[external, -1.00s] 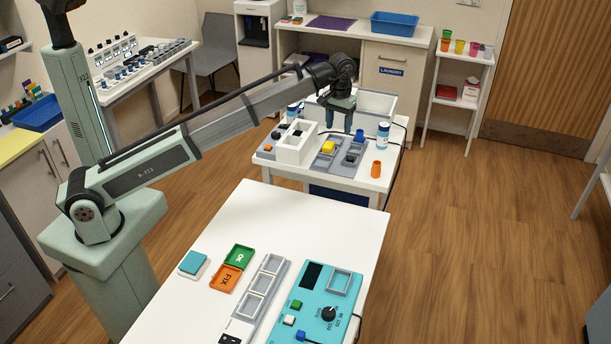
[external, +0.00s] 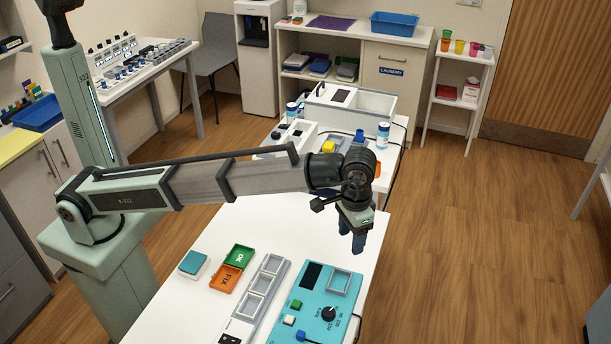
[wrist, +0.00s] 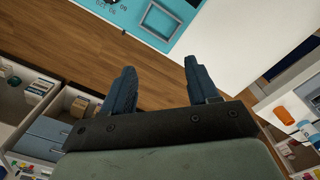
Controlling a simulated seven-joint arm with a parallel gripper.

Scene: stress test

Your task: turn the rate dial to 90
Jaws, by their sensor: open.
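A black rate dial (external: 328,314) with printed numbers around it sits on the teal panel (external: 313,299) at the front of the near white table. My gripper (external: 357,243) is open and empty, pointing down above the table's right side, beyond the panel and apart from the dial. In the wrist view, my two blue fingers (wrist: 158,85) are spread with nothing between them. The teal panel's edge (wrist: 184,10) shows at the top of the wrist view, with part of a dark knob at the upper left.
A grey tray with square frames (external: 257,292), orange FIX and green OK trays (external: 226,279), and a teal-topped block (external: 194,263) lie left of the panel. The panel also bears green and blue buttons and a dark screen (external: 311,275). A second white table (external: 385,157) with devices stands behind.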

